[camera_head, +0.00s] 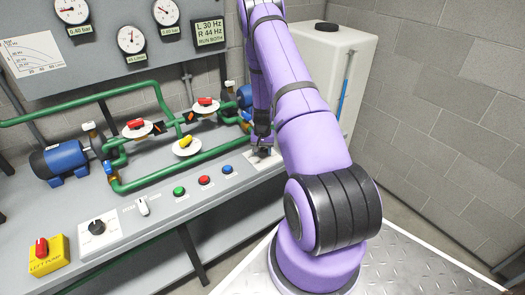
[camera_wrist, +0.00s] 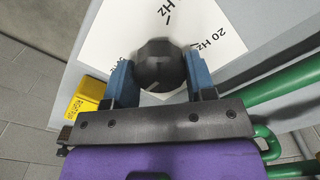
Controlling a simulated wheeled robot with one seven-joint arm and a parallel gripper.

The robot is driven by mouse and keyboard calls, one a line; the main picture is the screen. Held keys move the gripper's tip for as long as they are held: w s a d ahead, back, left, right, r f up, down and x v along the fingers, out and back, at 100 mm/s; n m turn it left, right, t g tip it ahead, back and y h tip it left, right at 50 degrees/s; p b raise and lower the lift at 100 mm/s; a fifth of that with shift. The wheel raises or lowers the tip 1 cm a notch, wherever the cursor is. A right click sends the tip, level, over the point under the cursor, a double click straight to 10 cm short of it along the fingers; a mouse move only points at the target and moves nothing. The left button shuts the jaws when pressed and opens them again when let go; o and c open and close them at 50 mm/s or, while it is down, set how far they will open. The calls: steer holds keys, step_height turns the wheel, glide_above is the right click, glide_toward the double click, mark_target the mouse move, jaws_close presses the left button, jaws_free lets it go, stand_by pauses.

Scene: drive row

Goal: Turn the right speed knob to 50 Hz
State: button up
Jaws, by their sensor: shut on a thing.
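The right speed knob (camera_wrist: 157,60) is black and round and sits on a white dial plate (camera_wrist: 105,42) in the wrist view. My gripper (camera_wrist: 160,78) is shut on it, with one blue finger on each side. The plate reads "20 Hz" at the right; another "Hz" mark at the top is cut off. In the head view my gripper (camera_head: 262,143) is down at the right end of the console, and it mostly hides the knob. The display (camera_head: 210,31) reads L 30 Hz, R 44 Hz, RUN BOTH.
The left black knob (camera_head: 97,227) is on its own plate near a yellow box with a red button (camera_head: 45,255). Green (camera_head: 179,191), red (camera_head: 204,180) and blue (camera_head: 228,169) buttons line the console's front. Green pipes (camera_head: 160,180) with valves run behind.

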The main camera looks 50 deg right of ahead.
mark_target(262, 150)
steer(key=m, duration=0.5)
steer(key=shift+m, duration=0.7)
steer(key=o, duration=0.9)
step_height(262, 150, up, 11)
steer(key=shift+f, duration=0.1)
stand_by(0.5)
